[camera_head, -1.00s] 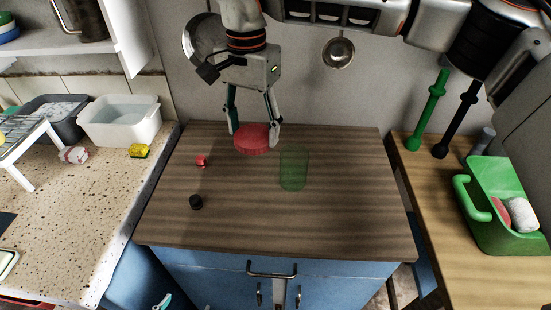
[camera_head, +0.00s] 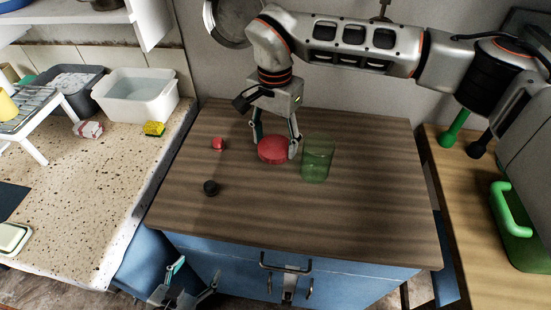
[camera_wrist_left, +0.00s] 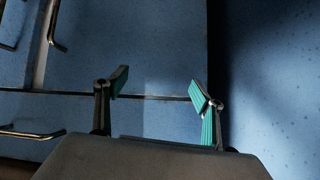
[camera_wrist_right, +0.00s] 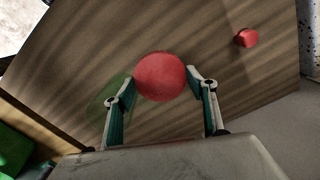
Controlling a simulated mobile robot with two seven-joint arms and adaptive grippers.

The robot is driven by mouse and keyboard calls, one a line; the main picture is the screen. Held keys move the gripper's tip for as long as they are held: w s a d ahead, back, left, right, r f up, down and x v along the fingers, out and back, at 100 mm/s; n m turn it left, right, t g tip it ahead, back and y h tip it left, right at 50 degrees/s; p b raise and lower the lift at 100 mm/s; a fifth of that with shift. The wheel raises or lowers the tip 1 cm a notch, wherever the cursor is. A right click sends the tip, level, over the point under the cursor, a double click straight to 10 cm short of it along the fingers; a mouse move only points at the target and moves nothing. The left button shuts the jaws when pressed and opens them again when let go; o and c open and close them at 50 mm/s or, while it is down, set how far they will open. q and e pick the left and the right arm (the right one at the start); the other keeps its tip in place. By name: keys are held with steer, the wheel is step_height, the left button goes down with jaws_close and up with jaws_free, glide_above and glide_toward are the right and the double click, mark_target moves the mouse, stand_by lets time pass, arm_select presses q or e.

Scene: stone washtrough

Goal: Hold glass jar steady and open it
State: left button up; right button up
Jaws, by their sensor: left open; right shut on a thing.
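The green see-through glass jar (camera_head: 318,162) stands upright on the brown wooden top with its mouth uncovered. It shows faintly in the right wrist view (camera_wrist_right: 103,98), partly behind a finger. My right gripper (camera_head: 275,147) is shut on the round red lid (camera_head: 273,151), left of the jar and apart from it. In the right wrist view the lid (camera_wrist_right: 161,77) sits between the fingertips. The lid is at or just above the wood; I cannot tell if it touches. My left gripper (camera_head: 190,286) is open and empty, low in front of the blue cabinet (camera_wrist_left: 150,60).
The wood in front and right of the jar is clear. A speckled counter (camera_head: 100,200) with a white basin (camera_head: 135,105) stands left.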

mark_target(275, 167)
steer(key=shift+f, duration=3.5)
steer(key=shift+f, duration=0.15)
steer(key=o, duration=1.2)
steer(key=shift+r, duration=0.25)
step_height(275, 167, up, 12)
steer(key=shift+f, duration=0.1)
